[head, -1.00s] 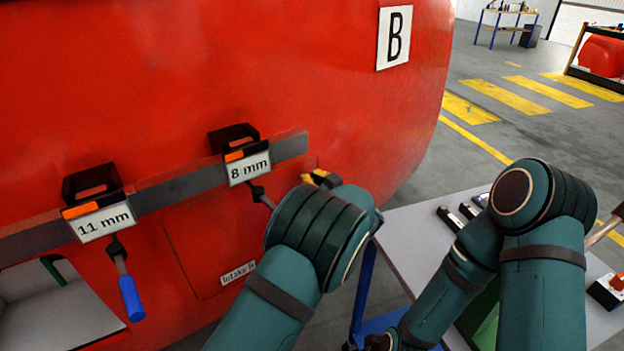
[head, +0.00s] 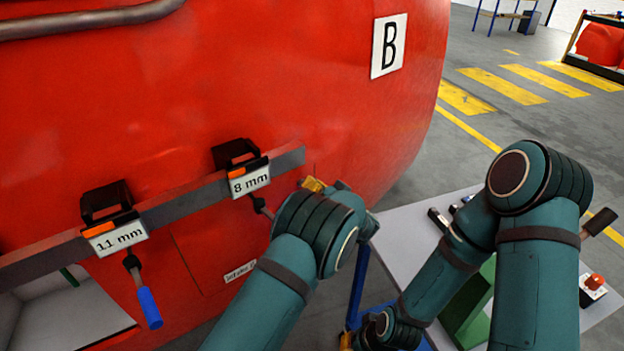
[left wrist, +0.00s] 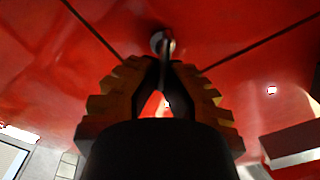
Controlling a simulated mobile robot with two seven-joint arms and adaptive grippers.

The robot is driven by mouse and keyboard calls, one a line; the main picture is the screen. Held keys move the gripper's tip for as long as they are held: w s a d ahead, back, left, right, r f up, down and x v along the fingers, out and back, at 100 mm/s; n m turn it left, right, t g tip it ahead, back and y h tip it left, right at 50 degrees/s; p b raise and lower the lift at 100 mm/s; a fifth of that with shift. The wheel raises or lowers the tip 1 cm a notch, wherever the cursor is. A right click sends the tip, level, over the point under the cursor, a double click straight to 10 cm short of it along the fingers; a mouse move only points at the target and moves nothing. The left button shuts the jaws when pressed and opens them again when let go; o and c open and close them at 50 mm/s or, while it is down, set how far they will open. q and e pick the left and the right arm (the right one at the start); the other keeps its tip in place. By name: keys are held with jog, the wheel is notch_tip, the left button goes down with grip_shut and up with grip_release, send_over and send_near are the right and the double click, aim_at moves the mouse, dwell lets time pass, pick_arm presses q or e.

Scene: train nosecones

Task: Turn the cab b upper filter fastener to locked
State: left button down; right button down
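My left gripper (head: 313,184) reaches to the red cab shell under the B sign (head: 389,45); my own wrist mostly hides it in the head view. In the left wrist view its yellow stepped fingers (left wrist: 164,68) are close together, on both sides of a thin grey tab. The tab belongs to a round metal fastener (left wrist: 160,40) on the red panel, where dark seams meet. The fingers look shut on the tab. The head view does not show the fastener. My right gripper (head: 346,341) is a small yellowish part at the bottom edge, its fingers unclear.
A grey rail with an 8 mm holder (head: 249,181) and an 11 mm holder (head: 117,237) runs left of my left wrist. A blue-handled tool (head: 150,307) hangs below the 11 mm holder. A grey-topped table (head: 405,235) stands right, partly behind my right arm.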

pick_arm(q)
jog(key=m, duration=0.1)
jog(key=m+p, duration=0.1)
jog(key=m, duration=0.2)
jog(key=shift+w+d+f+m, duration=0.1)
jog(key=shift+w+f+m, duration=0.05)
jog(key=shift+f+m, duration=0.15)
jog(key=shift+f+m+p, duration=0.15)
jog(key=shift+m+p, duration=0.1)
jog(key=shift+m, duration=0.9)
jog(key=shift+f+m+p, duration=0.15)
jog(key=shift+m+p, duration=0.05)
jog(key=shift+m, duration=0.95)
jog(key=c, duration=1.1)
grip_release()
jog(key=shift+d, duration=0.15)
jog(key=v, duration=1.1)
jog(key=shift+s+d, duration=0.15)
jog(key=shift+s, duration=0.25)
